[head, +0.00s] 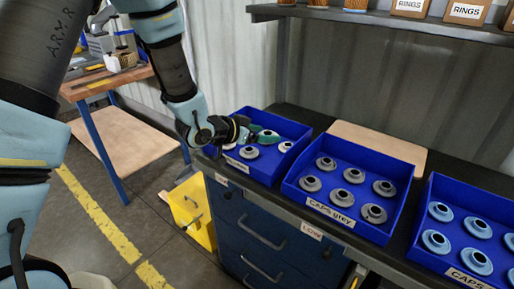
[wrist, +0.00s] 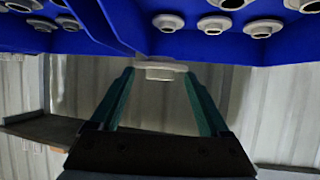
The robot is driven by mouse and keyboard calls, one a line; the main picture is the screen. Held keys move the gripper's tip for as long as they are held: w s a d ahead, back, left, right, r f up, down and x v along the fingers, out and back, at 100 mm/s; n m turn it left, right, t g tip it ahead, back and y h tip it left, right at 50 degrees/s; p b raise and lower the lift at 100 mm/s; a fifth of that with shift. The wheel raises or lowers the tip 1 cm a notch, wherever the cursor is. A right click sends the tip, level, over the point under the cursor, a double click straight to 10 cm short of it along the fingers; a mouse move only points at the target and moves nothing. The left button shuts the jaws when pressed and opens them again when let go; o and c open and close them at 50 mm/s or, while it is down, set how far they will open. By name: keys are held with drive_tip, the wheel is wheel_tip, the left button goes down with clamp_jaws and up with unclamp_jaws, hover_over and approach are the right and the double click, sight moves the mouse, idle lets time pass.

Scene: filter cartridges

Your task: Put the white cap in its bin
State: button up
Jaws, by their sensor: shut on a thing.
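My gripper (head: 266,136) reaches in over the leftmost blue bin (head: 304,135) in the head view. Its teal fingers are shut on a white cap (wrist: 160,70), which shows between the fingertips in the wrist view. That bin holds several pale caps, one of them at the front (head: 249,152) and one to the right (head: 286,146). The held cap appears above the bin; the exact gap to the caps below cannot be told. My gripper and wrist hide part of the bin's left side and front label.
The bin labelled "CAPS grey" (head: 330,211) stands to the right with grey caps. A bin of light blue caps (head: 477,260) is farther right. A shelf (head: 380,20) with "RINGS" boxes hangs above. A yellow bin (head: 193,212) is below the counter's left end.

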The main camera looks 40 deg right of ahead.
sight(266, 169)
drive_tip(key=shift+s+d+f, duration=0.1)
drive_tip(key=shift+s+d, duration=0.15)
drive_tip(key=shift+s, duration=0.2)
drive_tip(key=shift+f+p, duration=1.25)
drive_tip(key=shift+f, duration=3.5)
drive_tip(key=shift+f, duration=0.1)
drive_tip(key=o, duration=1.2)
drive_tip(key=shift+c, duration=0.2)
